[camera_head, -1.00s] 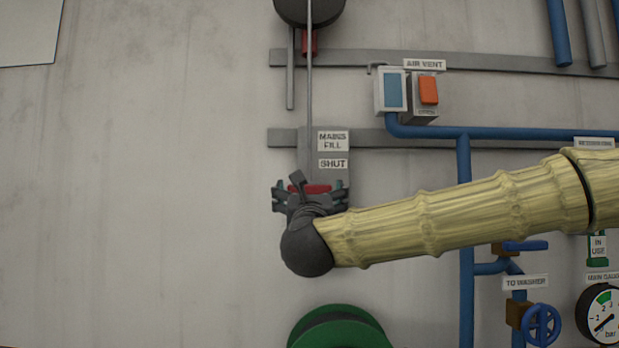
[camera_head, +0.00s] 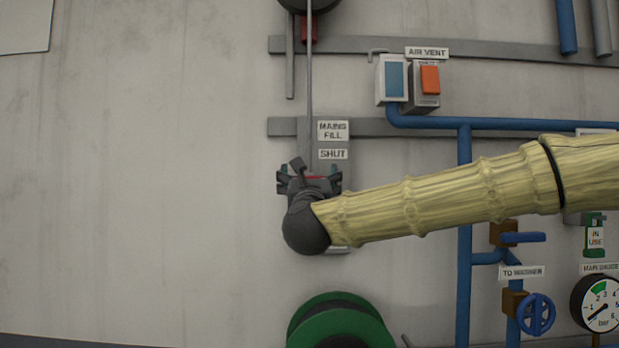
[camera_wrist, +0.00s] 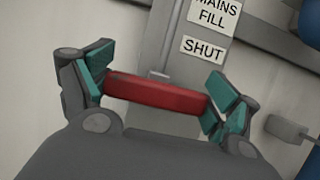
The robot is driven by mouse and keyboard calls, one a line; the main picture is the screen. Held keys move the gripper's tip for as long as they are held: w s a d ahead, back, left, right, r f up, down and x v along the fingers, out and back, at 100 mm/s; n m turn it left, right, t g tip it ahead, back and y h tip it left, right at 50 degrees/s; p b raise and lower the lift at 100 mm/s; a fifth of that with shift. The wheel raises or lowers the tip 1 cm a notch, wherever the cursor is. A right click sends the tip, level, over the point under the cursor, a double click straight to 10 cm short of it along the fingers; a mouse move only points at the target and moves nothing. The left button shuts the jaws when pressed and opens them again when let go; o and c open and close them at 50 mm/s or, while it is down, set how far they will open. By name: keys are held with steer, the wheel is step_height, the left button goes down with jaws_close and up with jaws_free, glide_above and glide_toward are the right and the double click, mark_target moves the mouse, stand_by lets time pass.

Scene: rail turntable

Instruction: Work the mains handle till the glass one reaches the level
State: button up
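The mains handle is a red bar (camera_wrist: 157,94) on a grey plate below the "MAINS FILL" and "SHUT" labels. In the head view only a thin strip of its red (camera_head: 316,178) shows behind my gripper (camera_head: 309,181). In the wrist view my gripper (camera_wrist: 158,98) is spread wide, with one teal-padded finger at each end of the bar. The bar lies between the pads, close to both; I cannot tell whether they touch it. No glass gauge with a level mark can be made out. A round dial gauge (camera_head: 600,303) is partly cut off at lower right.
A box with a blue face (camera_head: 394,80) and an orange switch (camera_head: 430,79) sit under "AIR VENT". Blue pipes (camera_head: 464,275) and a blue valve wheel (camera_head: 536,314) are at right. A green reel (camera_head: 340,325) is below my gripper.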

mark_target(310, 176)
steer(key=shift+c, duration=1)
steer(key=shift+d+r+b, duration=0.1)
steer(key=shift+r+b, duration=0.6)
steer(key=shift+b, duration=0.2)
steer(key=shift+o, duration=0.2)
steer(key=shift+r, duration=0.85)
steer(key=o, duration=1.2)
steer(key=shift+f, duration=0.1)
steer(key=shift+f, duration=0.15)
steer(key=shift+s+f, duration=0.1)
steer(key=shift+s, duration=0.15)
steer(key=v, duration=1.1)
steer(key=shift+s, duration=0.25)
